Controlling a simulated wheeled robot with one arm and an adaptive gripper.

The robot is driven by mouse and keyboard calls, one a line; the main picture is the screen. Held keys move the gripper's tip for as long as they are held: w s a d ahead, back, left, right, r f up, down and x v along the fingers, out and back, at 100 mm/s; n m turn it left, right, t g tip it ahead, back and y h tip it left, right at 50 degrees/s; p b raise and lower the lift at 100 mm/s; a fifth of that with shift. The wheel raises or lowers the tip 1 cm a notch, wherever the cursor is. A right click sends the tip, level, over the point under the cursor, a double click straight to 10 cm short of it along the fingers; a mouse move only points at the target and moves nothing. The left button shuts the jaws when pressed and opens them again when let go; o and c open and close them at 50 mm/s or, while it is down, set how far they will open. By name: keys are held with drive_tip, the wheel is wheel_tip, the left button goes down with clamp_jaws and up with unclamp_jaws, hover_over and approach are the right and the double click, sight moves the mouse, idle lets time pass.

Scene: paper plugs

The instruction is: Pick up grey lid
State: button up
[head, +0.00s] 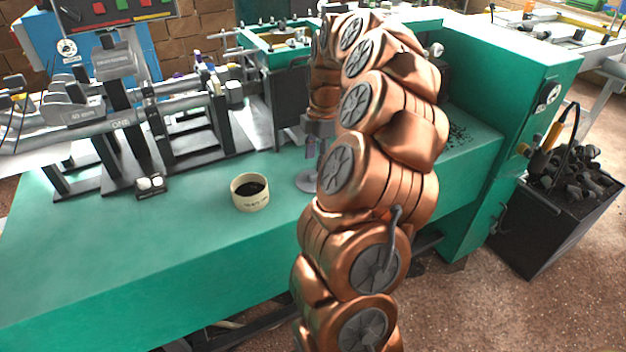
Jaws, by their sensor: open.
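The grey lid (306,182) looks like a flat round disc lying on the green bench top (90,245), near its middle. Its right part is hidden behind my copper-coloured arm. My gripper (315,150) points down just above the lid, with its fingers apart and nothing seen between them. I cannot tell whether the fingertips touch the lid.
A cream round container (250,203) with dark contents stands left of the lid. A small black block with white tops (150,186) lies farther left. Grey machinery (190,135) lines the back. The front left bench is clear. A black bin (545,225) stands right.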

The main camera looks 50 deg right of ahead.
sight(313, 173)
drive_tip(key=f, duration=0.2)
drive_tip(key=a+f, duration=0.1)
drive_tip(key=f, duration=0.1)
drive_tip(key=shift+f, duration=0.4)
drive_tip(key=c, duration=0.8)
